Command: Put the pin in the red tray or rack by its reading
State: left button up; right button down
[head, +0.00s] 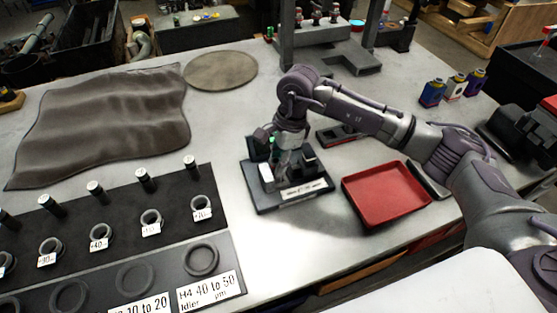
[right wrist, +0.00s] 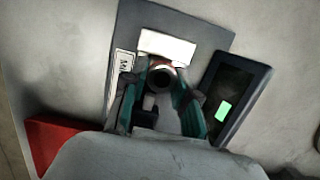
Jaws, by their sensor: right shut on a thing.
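My right gripper (head: 283,158) is over a dark gauge stand (head: 262,202) in the middle of the bench. In the right wrist view its teal-padded fingers (right wrist: 160,98) are shut on the pin (right wrist: 161,76), a small metal cylinder with a hollow end. The pin is at the stand; I cannot tell whether it touches the stand. The red tray (head: 385,194) lies to the right of the stand and looks empty. The dark rack (head: 125,212) is at left, with upright pins, rings and number labels. My left gripper is not in view.
A dark device (right wrist: 236,98) with a lit green patch lies beside the stand; its figures are unreadable. A brown cloth (head: 105,120) and a round mat (head: 220,70) lie behind. A labelled board (head: 225,255) is in front. Small bottles (head: 453,88) stand at right.

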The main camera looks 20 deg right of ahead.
jog(key=shift+r, duration=0.15)
jog(key=shift+r+p, duration=1.2)
jog(key=shift+r, duration=1.4)
